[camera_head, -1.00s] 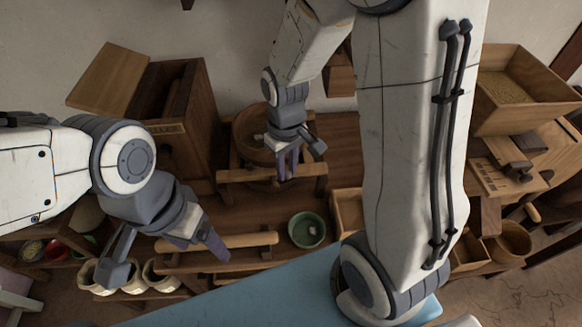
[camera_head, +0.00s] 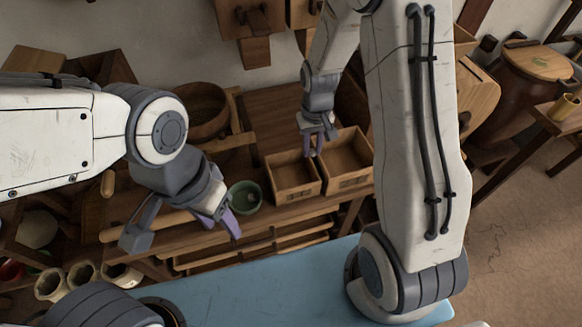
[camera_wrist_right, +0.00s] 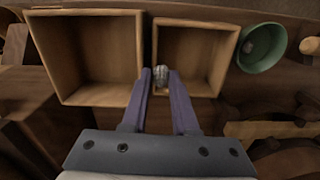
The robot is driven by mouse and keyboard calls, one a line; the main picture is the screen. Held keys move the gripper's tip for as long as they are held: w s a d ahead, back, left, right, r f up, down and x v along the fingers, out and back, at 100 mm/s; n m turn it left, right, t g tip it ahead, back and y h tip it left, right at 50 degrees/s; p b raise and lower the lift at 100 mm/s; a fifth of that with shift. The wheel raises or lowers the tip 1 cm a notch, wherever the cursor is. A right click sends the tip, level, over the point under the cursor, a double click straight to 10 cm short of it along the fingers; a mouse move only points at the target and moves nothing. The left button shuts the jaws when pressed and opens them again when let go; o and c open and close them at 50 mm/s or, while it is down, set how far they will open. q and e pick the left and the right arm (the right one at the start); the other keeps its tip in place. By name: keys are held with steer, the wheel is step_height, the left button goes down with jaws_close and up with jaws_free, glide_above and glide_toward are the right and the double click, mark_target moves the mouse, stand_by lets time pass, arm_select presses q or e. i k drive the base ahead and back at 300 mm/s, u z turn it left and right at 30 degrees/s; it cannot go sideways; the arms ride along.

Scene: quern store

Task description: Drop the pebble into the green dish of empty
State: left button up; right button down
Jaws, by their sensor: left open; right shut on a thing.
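A small grey pebble (camera_wrist_right: 160,76) shows between the fingertips of my right gripper (camera_wrist_right: 163,92) in the wrist view. The gripper is shut on it. In the head view my right gripper (camera_head: 317,140) hangs over two open wooden boxes and hides the pebble. My left gripper (camera_head: 186,236) is open and empty, in front of the dish's left side.
The smaller wooden box (camera_head: 290,182) is between dish and larger box (camera_head: 348,165). A round wooden tub (camera_head: 202,110) stands behind, left. Several pale pots (camera_head: 84,272) are at lower left. A blue surface (camera_head: 270,285) spans the front.

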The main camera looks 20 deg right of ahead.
mark_target(241, 198)
steer(key=z, duration=1.05)
steer(key=k, duration=1.05)
steer(key=u, duration=1.05)
steer(key=i, duration=1)
